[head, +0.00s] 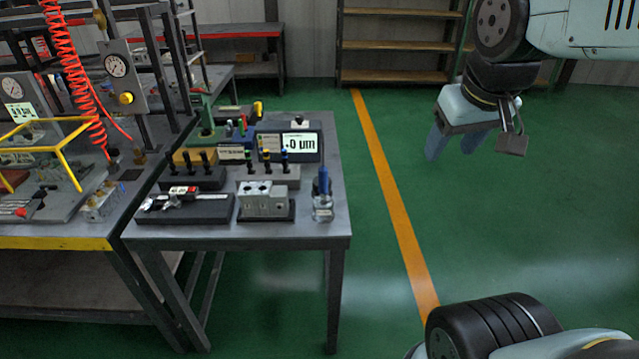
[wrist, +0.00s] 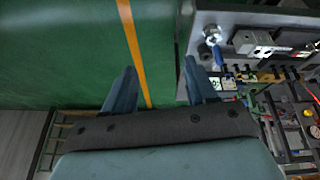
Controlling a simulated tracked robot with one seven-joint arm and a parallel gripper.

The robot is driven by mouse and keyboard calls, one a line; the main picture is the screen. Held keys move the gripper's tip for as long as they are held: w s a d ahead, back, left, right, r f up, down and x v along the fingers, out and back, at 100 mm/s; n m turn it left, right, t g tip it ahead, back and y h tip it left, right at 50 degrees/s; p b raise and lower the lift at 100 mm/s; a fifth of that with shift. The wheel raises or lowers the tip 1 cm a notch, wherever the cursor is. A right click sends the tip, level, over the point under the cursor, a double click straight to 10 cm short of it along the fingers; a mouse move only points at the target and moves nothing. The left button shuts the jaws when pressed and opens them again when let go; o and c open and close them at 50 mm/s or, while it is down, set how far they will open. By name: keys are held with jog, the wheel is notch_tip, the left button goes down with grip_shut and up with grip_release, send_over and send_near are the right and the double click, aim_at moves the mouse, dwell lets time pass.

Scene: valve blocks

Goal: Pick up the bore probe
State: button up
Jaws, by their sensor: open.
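What looks like the bore probe (head: 323,181), with an upright blue handle, stands in a small clear-and-metal holder (head: 322,212) at the front right corner of the grey table. In the wrist view the blue probe (wrist: 218,55) shows beyond the right finger, near the table edge. Its lower part is hidden in the holder. My gripper (head: 452,150) is open and empty, with blue fingers pointing down, off to the right of the table over the green floor. In the wrist view the gripper (wrist: 160,72) has nothing between its fingers.
On the table (head: 290,232), left of the probe, are a metal valve block (head: 263,201), a black tray with a caliper (head: 185,208), a row of dark plugs and a digital display (head: 300,142). A bench with gauges and a yellow frame (head: 50,130) adjoins left. Floor right of the table is clear.

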jog(key=w+a+f+n+g+h, duration=0.2)
jog(key=w+a+f+n+h, duration=0.1)
jog(key=w+f+n, duration=0.3)
jog(key=n+t+h, duration=0.7)
jog(key=n, duration=1.2)
send_near(323, 171)
jog(key=x, duration=0.4)
jog(key=f+x, duration=0.1)
jog(key=x, duration=0.4)
jog(key=a+x, duration=0.1)
jog(key=x, duration=0.3)
jog(key=shift+w+d+f, duration=0.15)
jog(key=shift+w+f, duration=0.1)
jog(key=shift+f, duration=0.1)
jog(key=shift+c, duration=0.2)
jog(key=shift+y, duration=0.3)
grip_shut()
